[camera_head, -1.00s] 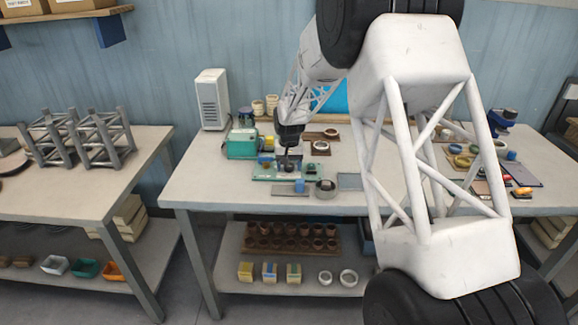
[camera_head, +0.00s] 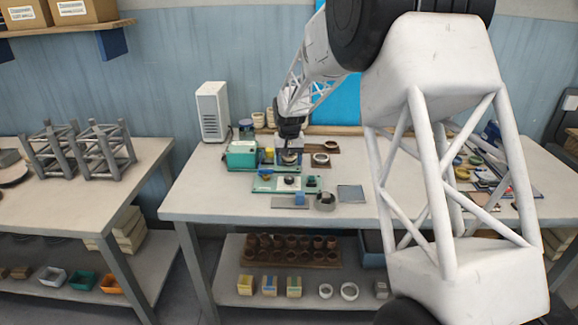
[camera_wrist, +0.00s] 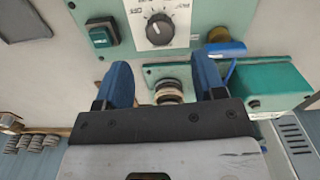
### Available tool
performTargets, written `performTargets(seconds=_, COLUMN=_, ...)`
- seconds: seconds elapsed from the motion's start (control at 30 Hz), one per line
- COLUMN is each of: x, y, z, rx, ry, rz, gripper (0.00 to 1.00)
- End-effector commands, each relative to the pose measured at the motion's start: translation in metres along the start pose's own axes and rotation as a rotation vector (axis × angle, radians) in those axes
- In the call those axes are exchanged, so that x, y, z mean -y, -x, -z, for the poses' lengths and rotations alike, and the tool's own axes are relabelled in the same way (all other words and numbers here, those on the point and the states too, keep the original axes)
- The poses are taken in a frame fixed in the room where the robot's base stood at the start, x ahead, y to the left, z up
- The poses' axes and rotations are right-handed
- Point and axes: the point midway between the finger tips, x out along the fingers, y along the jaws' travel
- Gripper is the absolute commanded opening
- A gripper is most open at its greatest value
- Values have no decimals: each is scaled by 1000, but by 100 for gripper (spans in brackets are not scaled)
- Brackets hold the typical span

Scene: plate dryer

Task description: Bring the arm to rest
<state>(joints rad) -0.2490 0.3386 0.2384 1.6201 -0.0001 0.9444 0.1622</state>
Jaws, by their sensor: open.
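My gripper (camera_head: 290,150) hangs over the green device area of the middle workbench, in the head view. In the wrist view its two blue fingers (camera_wrist: 162,85) stand wide apart with nothing held between them. Beyond the gap, a small stack of round pieces (camera_wrist: 168,92) sits on a green base, apart from the fingers. A green panel (camera_wrist: 195,25) with a black dial (camera_wrist: 158,30) and a green button (camera_wrist: 102,36) lies past the fingertips. My arm reaches across the right half of the head view and hides part of the bench.
A teal box (camera_head: 242,156) stands left of my gripper, and a white box (camera_head: 212,112) farther left. The bench's front left (camera_head: 205,200) is clear.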

Motion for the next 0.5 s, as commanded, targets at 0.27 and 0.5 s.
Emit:
performTargets(seconds=0.27, x=0, y=2, z=0, rx=0, ry=0, rz=0, gripper=63)
performTargets(seconds=0.5, x=-2, y=6, z=-3, rx=-2, ry=-1, rz=0, gripper=63)
